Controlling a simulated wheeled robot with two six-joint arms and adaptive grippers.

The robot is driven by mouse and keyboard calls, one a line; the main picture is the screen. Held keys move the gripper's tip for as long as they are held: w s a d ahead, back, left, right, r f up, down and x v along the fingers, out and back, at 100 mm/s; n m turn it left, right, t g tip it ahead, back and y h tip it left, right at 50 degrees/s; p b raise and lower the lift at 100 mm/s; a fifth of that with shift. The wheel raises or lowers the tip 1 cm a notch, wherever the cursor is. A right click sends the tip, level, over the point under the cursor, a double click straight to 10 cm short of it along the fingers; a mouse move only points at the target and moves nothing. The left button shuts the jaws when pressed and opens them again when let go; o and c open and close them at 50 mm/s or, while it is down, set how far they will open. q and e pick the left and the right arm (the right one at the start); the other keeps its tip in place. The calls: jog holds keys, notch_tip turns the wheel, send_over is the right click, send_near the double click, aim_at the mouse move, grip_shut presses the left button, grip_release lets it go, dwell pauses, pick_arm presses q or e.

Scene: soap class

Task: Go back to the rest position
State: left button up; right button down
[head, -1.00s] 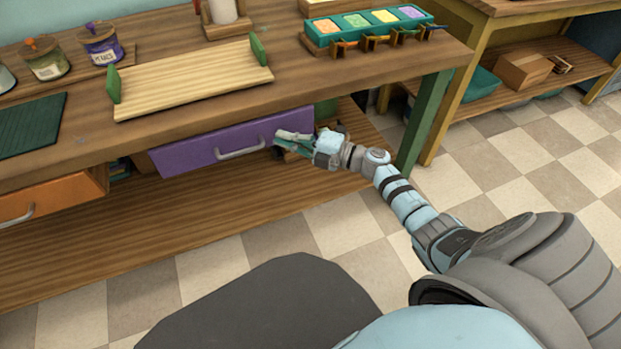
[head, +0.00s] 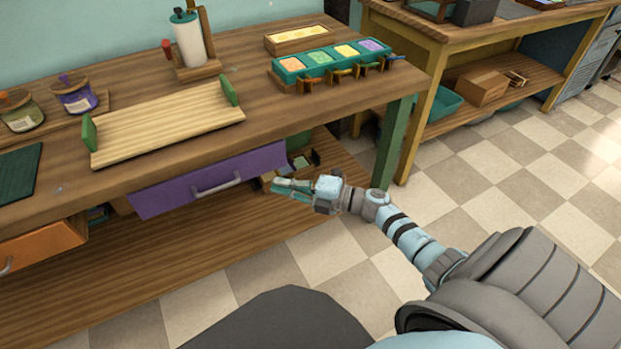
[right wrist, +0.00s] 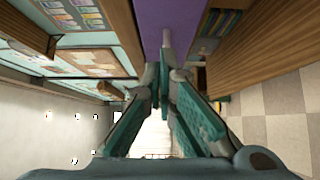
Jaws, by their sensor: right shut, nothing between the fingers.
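My right gripper (head: 276,189) is shut and empty, in front of the workbench and just right of the purple drawer (head: 180,185). The drawer stands out from under the bench top, and its grey handle is free of the gripper. In the right wrist view the shut fingers (right wrist: 163,65) point toward the purple drawer front (right wrist: 172,18), with nothing between them. My right arm reaches in from the lower right of the head view. My left gripper does not show in either view.
The workbench (head: 120,165) carries a wooden tray (head: 165,122), a soap mold (head: 332,64), jars and a pump bottle (head: 188,42). An orange drawer (head: 40,245) stands open at the left. A second table (head: 480,30) is at the back right. The tiled floor (head: 500,185) is clear.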

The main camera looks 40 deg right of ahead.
jog(key=s+d+f+m+h, duration=0.3)
jog(key=d+f+m+h, duration=0.7)
jog(key=d, duration=0.4)
jog(key=s+d+f+m+g+h, duration=0.3)
jog(key=s+f+m+g, duration=0.6)
jog(key=s+f, duration=1)
jog(key=s+a+f+m+g+y, duration=0.1)
jog(key=s+a+f+m+g, duration=0.15)
jog(key=s+a+f, duration=0.5)
jog(key=s+a+f+m+g, duration=0.2)
jog(key=s+a+f+m, duration=0.25)
jog(key=s+a, duration=0.6)
jog(key=s+d+r+p, duration=0.1)
jog(key=s+r+p, duration=0.2)
jog(key=r+p, duration=1.1)
jog(key=shift+s+r+n+p, duration=0.3)
jog(key=shift+n+p, duration=0.1)
jog(key=shift+p, duration=0.2)
